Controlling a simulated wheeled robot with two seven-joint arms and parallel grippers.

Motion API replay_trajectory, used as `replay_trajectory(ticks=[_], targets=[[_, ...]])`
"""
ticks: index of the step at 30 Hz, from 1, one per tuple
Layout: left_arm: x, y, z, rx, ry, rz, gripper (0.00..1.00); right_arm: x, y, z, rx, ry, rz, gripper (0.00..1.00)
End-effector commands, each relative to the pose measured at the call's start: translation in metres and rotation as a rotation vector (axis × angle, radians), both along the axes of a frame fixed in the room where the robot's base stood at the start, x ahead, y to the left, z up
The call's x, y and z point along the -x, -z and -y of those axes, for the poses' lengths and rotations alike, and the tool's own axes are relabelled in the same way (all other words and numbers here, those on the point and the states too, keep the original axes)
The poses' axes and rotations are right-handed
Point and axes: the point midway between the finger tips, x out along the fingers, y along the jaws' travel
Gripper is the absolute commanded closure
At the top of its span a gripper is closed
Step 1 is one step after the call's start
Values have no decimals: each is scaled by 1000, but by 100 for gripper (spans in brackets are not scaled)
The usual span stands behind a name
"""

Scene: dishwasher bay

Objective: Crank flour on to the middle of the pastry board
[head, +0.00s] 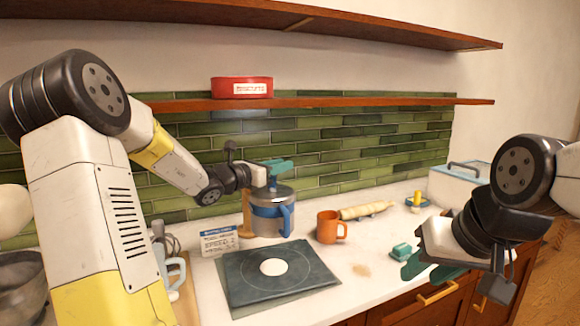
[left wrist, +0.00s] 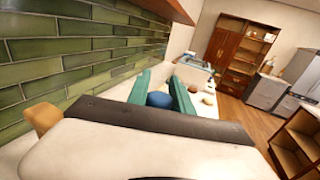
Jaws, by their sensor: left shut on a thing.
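The dark pastry board (head: 240,290) lies on the white counter, with a ring marked on it and a round white patch (head: 273,267), seemingly flour, near the ring's middle. Behind its far edge is a metal sifter (head: 262,222) with a blue band and blue handle; whether it overhangs the board is unclear. My left gripper (head: 279,166) is over the sifter's top. In the left wrist view its teal fingers are shut on a blue knob (left wrist: 160,99), seemingly the crank's. My right gripper (head: 430,270) is empty at the counter's front right, its teal fingers apart.
An orange mug (head: 328,227), a rolling pin (head: 366,210) and a teal-handled tool (head: 401,251) lie right of the board. A printed card (head: 219,241) stands left of the sifter. A shelf (head: 330,103) with a red tin (head: 242,87) runs above.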

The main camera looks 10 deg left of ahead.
Motion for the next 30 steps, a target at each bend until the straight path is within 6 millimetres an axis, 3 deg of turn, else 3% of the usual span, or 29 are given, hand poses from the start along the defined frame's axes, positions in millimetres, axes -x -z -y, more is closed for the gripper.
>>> replay_trajectory(ticks=[11,30], targets=[[1,1,10,-1,158,1,100,0,0,0,0,0,0,64],[23,2,43,0,753,-1,100,0,0,0,0,0,0,64]])
